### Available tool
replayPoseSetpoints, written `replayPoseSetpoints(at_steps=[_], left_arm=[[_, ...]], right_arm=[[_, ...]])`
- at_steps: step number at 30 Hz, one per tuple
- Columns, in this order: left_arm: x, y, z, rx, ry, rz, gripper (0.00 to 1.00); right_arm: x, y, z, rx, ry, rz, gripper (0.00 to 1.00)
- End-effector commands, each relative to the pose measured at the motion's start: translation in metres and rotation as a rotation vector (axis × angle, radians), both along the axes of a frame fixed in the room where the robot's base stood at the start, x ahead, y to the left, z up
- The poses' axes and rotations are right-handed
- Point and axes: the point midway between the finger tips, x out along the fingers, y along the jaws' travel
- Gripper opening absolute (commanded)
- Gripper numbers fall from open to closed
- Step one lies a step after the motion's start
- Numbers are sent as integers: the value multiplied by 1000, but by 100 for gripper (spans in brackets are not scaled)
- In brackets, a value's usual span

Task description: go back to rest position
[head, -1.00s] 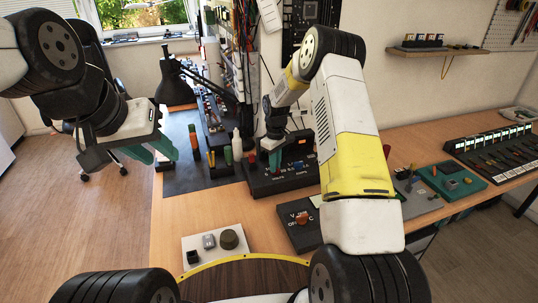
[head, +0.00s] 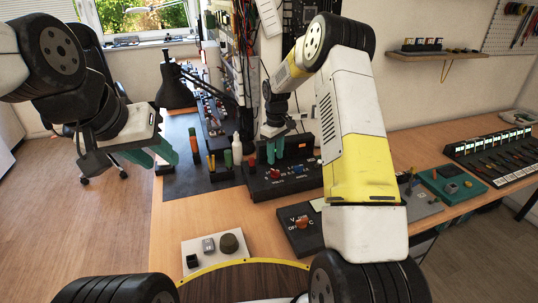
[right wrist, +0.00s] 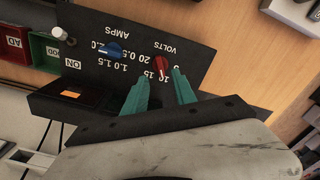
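The black power supply (head: 310,182) stands on the bench with a red VOLTS knob (right wrist: 161,64) and a blue AMPS knob (right wrist: 113,50). My right gripper (head: 276,150) is above and behind its sloped panel. In the right wrist view its two teal fingers (right wrist: 161,88) are apart with nothing between them, clear of the red knob. My left gripper (head: 152,156) hangs in the air left of the bench, its teal fingers apart and empty.
A meter with a red dial (head: 302,222) and a white plate with a round knob (head: 229,243) are near the front. Open floor lies left.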

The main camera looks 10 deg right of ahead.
Motion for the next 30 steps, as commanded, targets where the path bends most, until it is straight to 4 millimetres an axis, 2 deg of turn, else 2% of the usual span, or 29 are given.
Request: replayPoseSetpoints(at_steps=[3,14,17,20,23,27,30], left_arm=[[0,0,0,0,0,0,36],[0,0,0,0,0,0,36],[0,0,0,0,0,0,36],[0,0,0,0,0,0,36],[0,0,0,0,0,0,36],[0,0,0,0,0,0,36],[0,0,0,0,0,0,36]], right_arm=[[0,0,11,0,-1,0,33],[0,0,16,0,0,0,33],[-2,0,25,1,-11,-8,33],[-12,-1,54,8,-38,-37,33],[-32,-4,97,20,-84,-85,33],[-74,-7,158,49,-152,-173,33],[-109,-9,193,74,-199,-237,33]])
